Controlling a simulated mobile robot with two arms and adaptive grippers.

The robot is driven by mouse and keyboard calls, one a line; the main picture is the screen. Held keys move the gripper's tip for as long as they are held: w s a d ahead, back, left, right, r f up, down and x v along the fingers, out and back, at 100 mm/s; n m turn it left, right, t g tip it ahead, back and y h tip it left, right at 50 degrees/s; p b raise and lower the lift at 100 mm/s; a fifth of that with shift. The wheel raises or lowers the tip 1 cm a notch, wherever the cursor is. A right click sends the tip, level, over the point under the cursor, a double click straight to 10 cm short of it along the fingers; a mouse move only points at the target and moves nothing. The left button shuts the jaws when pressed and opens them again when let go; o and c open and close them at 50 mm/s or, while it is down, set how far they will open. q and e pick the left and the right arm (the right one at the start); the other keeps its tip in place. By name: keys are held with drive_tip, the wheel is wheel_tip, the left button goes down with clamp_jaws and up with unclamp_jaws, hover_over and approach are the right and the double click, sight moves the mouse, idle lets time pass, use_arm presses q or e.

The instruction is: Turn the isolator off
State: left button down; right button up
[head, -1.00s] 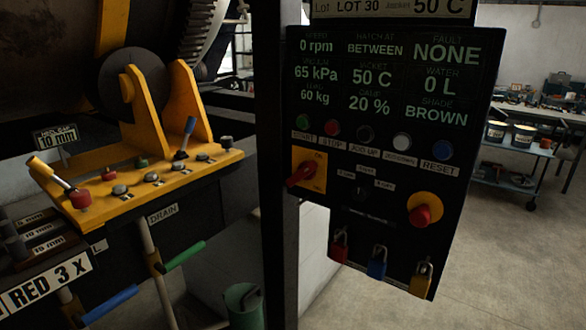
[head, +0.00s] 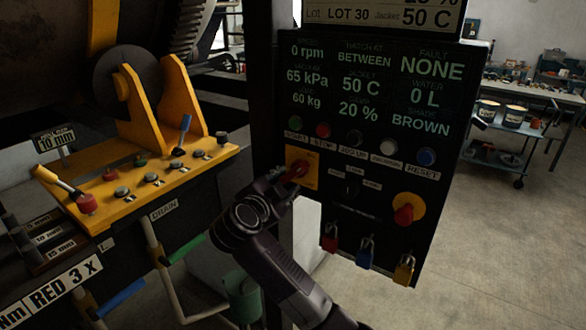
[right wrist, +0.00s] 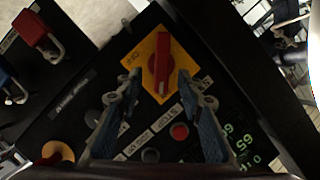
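The isolator (head: 303,162) is a red rotary handle on a yellow square plate, at the left side of the black control panel (head: 440,150). In the head view its handle slants from lower left to upper right. My left gripper is not in view.
Above the isolator are green and red buttons (head: 323,130). A red mushroom button on a yellow disc (head: 408,208) is to the right. Red, blue and yellow padlocks (head: 366,251) hang below. A yellow lever console (head: 140,180) stands left; open floor lies right.

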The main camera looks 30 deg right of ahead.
sight(292, 174)
drive_tip(key=p+x, duration=0.2)
drive_tip(key=x, duration=0.4)
drive_tip(key=shift+w+p, duration=0.2)
drive_tip(key=shift+p, duration=0.15)
drive_tip(key=shift+w+d+f, duration=0.15)
drive_tip(key=shift+w+d, duration=0.2)
drive_tip(key=shift+d, duration=0.05)
drive_tip(key=shift+c, duration=0.7)
clamp_jaws()
